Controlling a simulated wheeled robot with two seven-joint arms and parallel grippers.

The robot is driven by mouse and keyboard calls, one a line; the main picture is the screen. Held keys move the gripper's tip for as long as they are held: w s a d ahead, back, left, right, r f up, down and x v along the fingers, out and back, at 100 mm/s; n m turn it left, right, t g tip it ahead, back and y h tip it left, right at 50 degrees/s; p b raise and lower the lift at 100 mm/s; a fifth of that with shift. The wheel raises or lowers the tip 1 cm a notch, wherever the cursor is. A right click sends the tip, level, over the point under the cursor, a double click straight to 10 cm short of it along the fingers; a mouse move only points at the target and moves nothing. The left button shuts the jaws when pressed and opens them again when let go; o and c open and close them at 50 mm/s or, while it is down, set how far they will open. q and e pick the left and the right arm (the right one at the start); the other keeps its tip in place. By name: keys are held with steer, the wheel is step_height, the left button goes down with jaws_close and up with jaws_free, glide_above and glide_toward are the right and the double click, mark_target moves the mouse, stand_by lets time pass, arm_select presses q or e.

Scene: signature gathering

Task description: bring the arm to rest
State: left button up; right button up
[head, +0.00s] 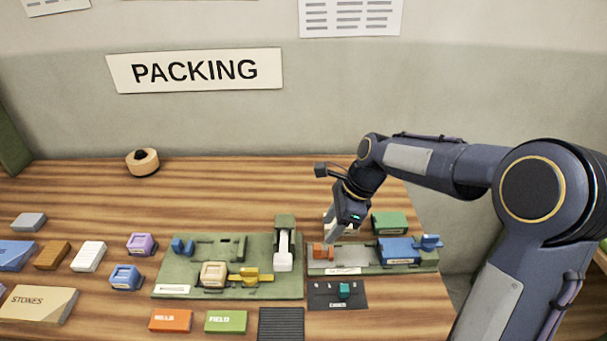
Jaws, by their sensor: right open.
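My right arm comes in from the right and reaches over the right part of the wooden table. My right gripper (335,228) points down above the grey-green fixture board (350,254), near an orange block (322,251). Its fingers are small in the view and partly hide a pale thing behind them. It is open, and I see nothing held in it. I cannot tell whether the fingertips touch anything on the board. My left gripper is not in view.
A green board (180,270) with a cream block (214,274) and a white lever (283,250) stands left of my gripper. A blue block (398,251) and a green box (389,223) stand close on its right. The table's back left is mostly clear.

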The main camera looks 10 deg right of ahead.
steer(key=s+d+r+n+t, duration=0.1)
steer(key=s+r+n, duration=0.2)
steer(key=s+n, duration=0.3)
steer(key=s+d+r+n+t, duration=0.1)
steer(key=s+r+n, duration=0.2)
steer(key=s, duration=0.4)
steer(key=s+a+f+n+t, duration=0.1)
steer(key=s+f+n+t, duration=0.1)
steer(key=s+n, duration=0.8)
steer(key=shift+s+f+t+h, duration=0.2)
steer(key=shift+s+t+h, duration=0.1)
steer(key=shift+s, duration=0.25)
stand_by(0.4)
